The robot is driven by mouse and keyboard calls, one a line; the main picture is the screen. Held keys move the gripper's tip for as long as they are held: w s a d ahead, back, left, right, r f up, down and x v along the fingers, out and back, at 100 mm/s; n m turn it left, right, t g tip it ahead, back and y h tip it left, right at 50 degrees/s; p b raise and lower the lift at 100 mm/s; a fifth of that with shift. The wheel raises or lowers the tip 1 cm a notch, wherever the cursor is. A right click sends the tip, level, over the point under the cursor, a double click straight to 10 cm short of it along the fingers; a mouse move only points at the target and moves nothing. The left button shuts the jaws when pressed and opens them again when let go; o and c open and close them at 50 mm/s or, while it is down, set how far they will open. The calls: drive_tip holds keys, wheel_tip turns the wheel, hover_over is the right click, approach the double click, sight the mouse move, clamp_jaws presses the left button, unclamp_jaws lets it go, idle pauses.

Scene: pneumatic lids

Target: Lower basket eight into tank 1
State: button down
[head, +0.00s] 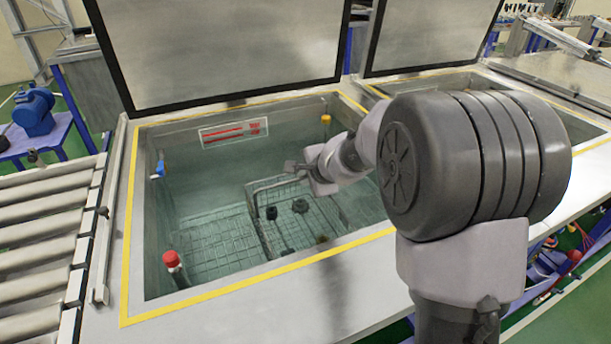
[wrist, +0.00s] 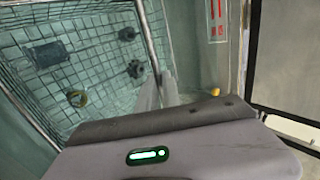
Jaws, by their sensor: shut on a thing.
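A wire basket (head: 335,205) hangs or sits inside the near open tank (head: 180,210), its rim below the tank's top edge. It holds dark round parts, a plate and a yellowish ring, clearer in the wrist view. My gripper (head: 303,172) is over the tank, shut on the basket's handle bar. The wrist view shows my fingers (wrist: 157,92) on the bar, with the basket (wrist: 75,35) beyond. No basket number is readable. I cannot tell whether the basket's bottom touches the tank's rack.
A wire rack (head: 215,245) lies left of the basket in the tank. The tank's lid (head: 225,45) stands open behind. A red-capped fitting (head: 172,260), a blue fitting (head: 159,167) and a yellow one (head: 326,118) line the walls. A roller conveyor (head: 45,230) is left; another open tank is right.

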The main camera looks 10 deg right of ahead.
drive_tip(key=shift+f, duration=0.85)
idle(0.5)
drive_tip(key=c, duration=1.5)
unclamp_jaws()
drive_tip(key=shift+o, duration=0.2)
drive_tip(key=shift+s+f, duration=0.1)
drive_tip(key=shift+f, duration=0.05)
drive_tip(key=p+v, duration=0.6)
drive_tip(key=v, duration=1.2)
wheel_tip(320, 180, up, 12)
drive_tip(key=p, duration=1)
drive_tip(key=shift+w, duration=0.3)
